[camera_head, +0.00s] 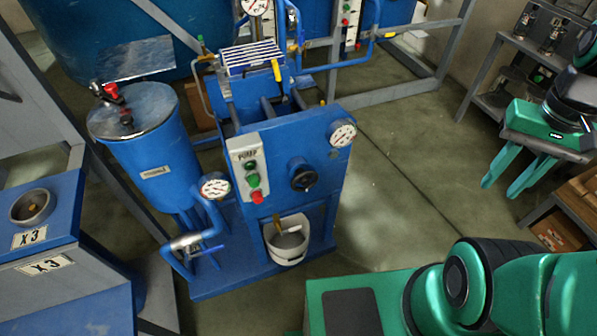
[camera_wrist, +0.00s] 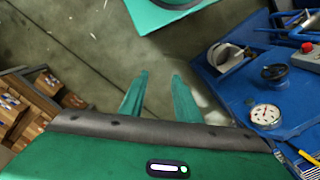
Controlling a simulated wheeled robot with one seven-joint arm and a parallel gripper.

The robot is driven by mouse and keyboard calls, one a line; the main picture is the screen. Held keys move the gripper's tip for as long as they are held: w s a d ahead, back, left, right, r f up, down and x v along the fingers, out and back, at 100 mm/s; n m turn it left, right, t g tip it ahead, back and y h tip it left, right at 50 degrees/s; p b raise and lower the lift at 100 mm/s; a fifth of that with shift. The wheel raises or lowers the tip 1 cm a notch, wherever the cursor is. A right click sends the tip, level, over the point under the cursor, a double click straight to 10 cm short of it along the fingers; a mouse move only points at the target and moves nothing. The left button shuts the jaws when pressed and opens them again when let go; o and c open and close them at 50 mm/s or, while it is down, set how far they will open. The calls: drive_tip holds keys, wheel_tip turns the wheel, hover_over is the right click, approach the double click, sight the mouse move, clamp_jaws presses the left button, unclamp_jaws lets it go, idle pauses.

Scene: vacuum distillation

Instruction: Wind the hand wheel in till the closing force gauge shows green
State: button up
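The hand wheel (camera_head: 303,177) is a small dark round wheel on the front of the blue pump unit. It also shows in the wrist view at the right (camera_wrist: 275,72). A round white gauge (camera_head: 342,132) sits up and to the right of the wheel, and shows in the wrist view too (camera_wrist: 266,115). Its needle and any green zone are too small to read; I cannot tell whether it is the closing force gauge. My gripper (camera_head: 500,189) is well to the right of the unit, over the floor. Its two green fingers (camera_wrist: 160,74) are apart, with nothing between them.
A button box (camera_head: 249,170) with green and red buttons is left of the wheel. A white bucket (camera_head: 287,242) stands below. Another gauge (camera_head: 215,187) is at the left on a blue pipe. Shelving (camera_head: 520,45) stands at the right. Floor between unit and gripper is clear.

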drive_tip(key=shift+w+a, duration=0.1)
drive_tip(key=shift+a, duration=0.05)
drive_tip(key=w+a+n, duration=0.5)
drive_tip(key=w+n, duration=0.3)
drive_tip(key=w, duration=0.1)
drive_tip(key=n, duration=2)
hover_over(305, 172)
drive_tip(key=f, duration=1)
drive_tip(key=shift+w+d, duration=0.1)
drive_tip(key=shift+d, duration=0.1)
drive_tip(key=shift+a+f, duration=0.2)
drive_tip(key=shift+f, duration=0.15)
wheel_tip(305, 172, down, 10)
drive_tip(key=shift+f, duration=0.15)
